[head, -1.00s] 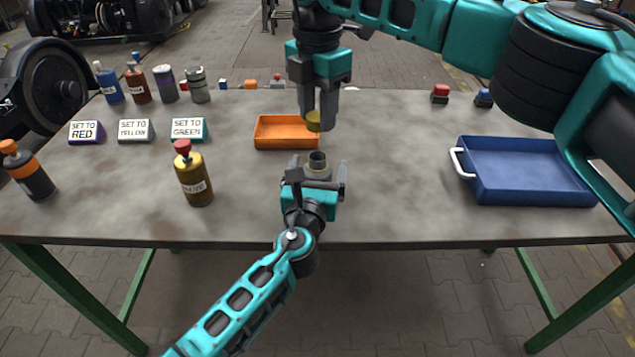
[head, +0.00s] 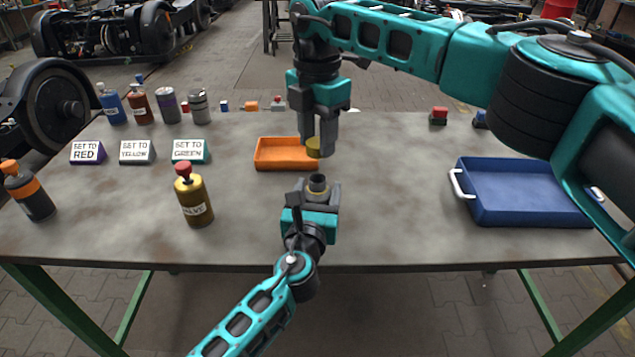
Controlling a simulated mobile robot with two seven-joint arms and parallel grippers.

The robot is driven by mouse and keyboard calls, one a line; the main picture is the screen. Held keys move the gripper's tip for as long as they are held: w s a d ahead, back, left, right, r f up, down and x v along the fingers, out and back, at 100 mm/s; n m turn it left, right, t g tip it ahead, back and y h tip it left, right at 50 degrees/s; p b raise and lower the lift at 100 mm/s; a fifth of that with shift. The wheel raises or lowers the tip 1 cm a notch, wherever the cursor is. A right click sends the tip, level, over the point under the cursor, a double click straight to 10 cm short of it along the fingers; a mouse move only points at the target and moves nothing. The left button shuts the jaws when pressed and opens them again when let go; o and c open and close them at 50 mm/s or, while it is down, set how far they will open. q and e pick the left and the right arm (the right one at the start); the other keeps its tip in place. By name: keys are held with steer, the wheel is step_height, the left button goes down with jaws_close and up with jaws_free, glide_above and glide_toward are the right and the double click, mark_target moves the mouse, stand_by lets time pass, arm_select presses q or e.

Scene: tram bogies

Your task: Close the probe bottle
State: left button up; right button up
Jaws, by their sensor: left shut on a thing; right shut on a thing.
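The probe bottle (head: 317,183) stands near the middle of the table, its dark open neck pointing up. Its lower body is hidden by my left gripper (head: 317,197), which is shut on it from the front. An olive-yellow cap (head: 313,150) is in my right gripper (head: 317,143), which points down and is shut on it. The cap is apart from the bottle, above its neck in the picture. How well the two line up in depth I cannot tell.
An orange tray (head: 270,164) lies just behind the bottle. A yellow bottle with a red top (head: 195,200) stands to the left. A blue tray (head: 520,215) is on the right. Several bottles and label blocks stand back left. The front middle table is clear.

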mark_target(317, 179)
steer(key=shift+f, duration=2.25)
steer(key=shift+f, duration=0.85)
steer(key=shift+f, duration=0.6)
steer(key=m, duration=0.3)
steer(key=shift+m, duration=0.4)
steer(key=m, duration=0.5)
steer(key=shift+m, duration=0.3)
steer(key=m, duration=0.5)
steer(key=shift+m, duration=1.3)
